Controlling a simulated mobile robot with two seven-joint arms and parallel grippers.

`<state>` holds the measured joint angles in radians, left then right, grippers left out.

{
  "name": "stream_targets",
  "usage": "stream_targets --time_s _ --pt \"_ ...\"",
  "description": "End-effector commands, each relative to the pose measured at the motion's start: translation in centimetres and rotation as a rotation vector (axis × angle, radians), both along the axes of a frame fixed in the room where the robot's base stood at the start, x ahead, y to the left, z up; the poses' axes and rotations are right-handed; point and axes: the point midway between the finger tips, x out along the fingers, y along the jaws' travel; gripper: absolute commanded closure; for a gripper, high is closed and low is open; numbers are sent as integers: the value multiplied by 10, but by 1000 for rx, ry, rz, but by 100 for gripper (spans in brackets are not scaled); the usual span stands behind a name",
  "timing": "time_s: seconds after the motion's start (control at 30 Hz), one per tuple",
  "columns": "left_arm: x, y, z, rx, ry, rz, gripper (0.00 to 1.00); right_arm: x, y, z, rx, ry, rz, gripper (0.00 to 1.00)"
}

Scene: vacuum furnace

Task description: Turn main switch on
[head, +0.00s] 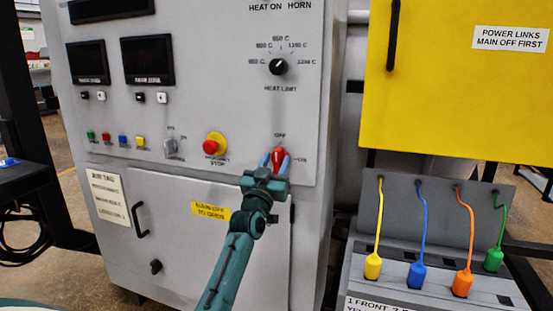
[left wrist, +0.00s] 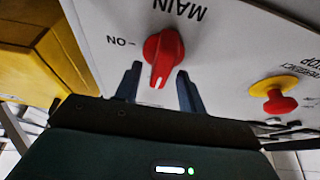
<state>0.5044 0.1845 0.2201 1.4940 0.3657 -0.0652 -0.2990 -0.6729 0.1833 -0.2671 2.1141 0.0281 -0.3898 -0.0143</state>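The main switch (head: 279,156) is a red knob on the grey panel, with OFF printed above it and ON to its right. In the left wrist view the red knob (left wrist: 164,52) appears upside down. Its white pointer line points down there, toward the OFF side, with ON at the left. My left gripper (head: 275,163) is at the switch. In the left wrist view my left gripper (left wrist: 160,88) is open, one finger on each side of the knob's lower end, with small gaps visible. I cannot tell whether either finger touches it. My right gripper is not in view.
A red and yellow emergency stop button (head: 214,146) sits left of the switch. The heat limit dial (head: 279,67) is above. A yellow cabinet (head: 455,90) and a box with several coloured link plugs (head: 417,273) stand at right.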

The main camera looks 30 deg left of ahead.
Motion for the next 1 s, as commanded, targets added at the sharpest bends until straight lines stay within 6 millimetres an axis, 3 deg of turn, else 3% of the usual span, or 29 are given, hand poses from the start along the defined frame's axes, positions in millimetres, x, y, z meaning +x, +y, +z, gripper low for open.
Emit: stream_targets --time_s 0.43,0.9,1.0 --pt "11 3 5 1 -1 0 60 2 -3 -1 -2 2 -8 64" --pt "11 3 5 1 0 0 98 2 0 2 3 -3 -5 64" --pt "11 3 5 1 0 0 100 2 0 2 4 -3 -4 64"
